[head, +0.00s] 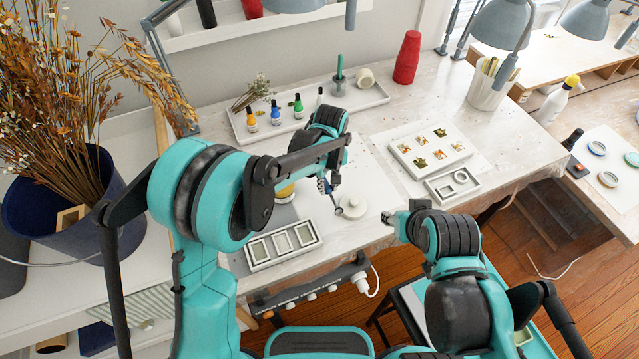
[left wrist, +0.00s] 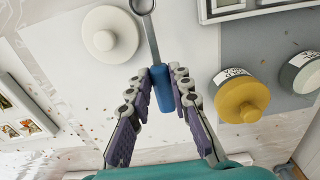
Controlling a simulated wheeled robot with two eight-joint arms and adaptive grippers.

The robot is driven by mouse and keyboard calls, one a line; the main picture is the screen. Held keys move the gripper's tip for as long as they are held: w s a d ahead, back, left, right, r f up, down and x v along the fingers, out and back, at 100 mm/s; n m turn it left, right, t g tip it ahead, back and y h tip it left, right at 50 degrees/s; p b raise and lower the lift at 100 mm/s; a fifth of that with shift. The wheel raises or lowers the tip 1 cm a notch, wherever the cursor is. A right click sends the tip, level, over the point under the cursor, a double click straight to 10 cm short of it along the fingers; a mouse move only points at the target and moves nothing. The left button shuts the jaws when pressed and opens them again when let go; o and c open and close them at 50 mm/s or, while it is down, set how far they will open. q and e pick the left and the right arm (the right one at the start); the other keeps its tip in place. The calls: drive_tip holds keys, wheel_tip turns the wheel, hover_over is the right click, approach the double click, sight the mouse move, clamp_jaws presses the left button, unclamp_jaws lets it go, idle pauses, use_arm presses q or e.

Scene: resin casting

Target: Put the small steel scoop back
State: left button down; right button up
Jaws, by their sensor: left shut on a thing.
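The small steel scoop (left wrist: 153,40) has a blue handle (left wrist: 163,90), a thin steel shaft and a small round bowl. My left gripper (left wrist: 162,82) is shut on the blue handle in the left wrist view, with fingers on both sides. In the head view the left gripper (head: 326,184) is over the middle of the workbench, and the scoop's bowl (head: 338,211) shows just below it, beside a white round lid-like disc (head: 353,206). Whether the scoop touches the bench is unclear. My right gripper (head: 396,217) is at the bench's front edge, its fingers too small to tell.
A white tray (head: 270,246) with rectangular frames lies at the front edge. A yellow-capped jar (left wrist: 243,100) and a pale one (left wrist: 302,73) stand near the scoop. A long tray (head: 372,101) with colour bottles is behind; a pressed-flower mould tray (head: 403,154) is right.

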use_arm(q)
drive_tip(key=s+d+r+p, duration=0.1)
drive_tip(key=s+d+r, duration=0.4)
drive_tip(key=d, duration=0.1)
drive_tip(key=n+b, duration=0.4)
drive_tip(key=n, duration=0.1)
hover_over(304, 187)
drive_tip(key=shift+f, duration=4.9)
drive_tip(key=shift+f+b, duration=0.65)
drive_tip(key=shift+b, duration=0.1)
drive_tip(key=c, duration=1.3)
unclamp_jaws()
